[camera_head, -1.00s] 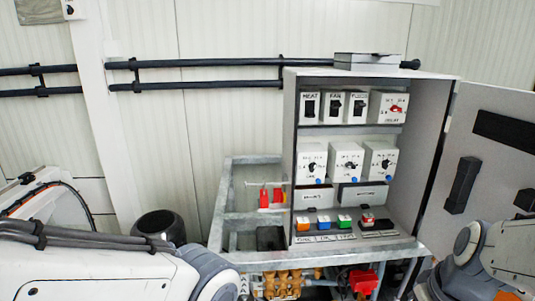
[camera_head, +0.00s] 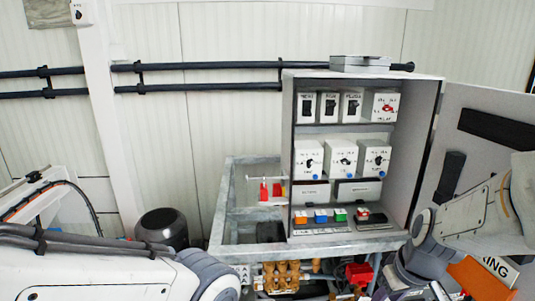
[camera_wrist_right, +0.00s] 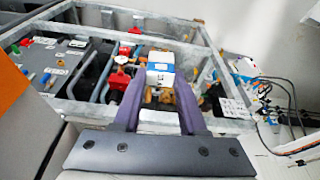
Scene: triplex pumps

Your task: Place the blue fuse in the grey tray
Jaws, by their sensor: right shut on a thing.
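In the right wrist view, my right gripper (camera_wrist_right: 160,88) has its purple fingers closed on a white block with a blue band (camera_wrist_right: 160,68), which looks like a blue fuse. In the head view, my right forearm is at the lower right, and its fingers are out of sight. Another blue-topped fuse (camera_head: 320,216) stands in the row on the cabinet's bottom shelf, between an orange one and a green one. A flat grey tray-like box (camera_head: 360,64) lies on top of the cabinet; its inside is hidden. My left arm is at the lower left, with its gripper out of view.
The open-front grey cabinet (camera_head: 292,150) has switch boxes on its shelves. Its open door (camera_head: 490,152) stands close to my right arm. A metal frame (camera_head: 222,215) with red valves and brass pump parts (camera_head: 283,275) lies below. A black round container (camera_head: 162,228) is at left.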

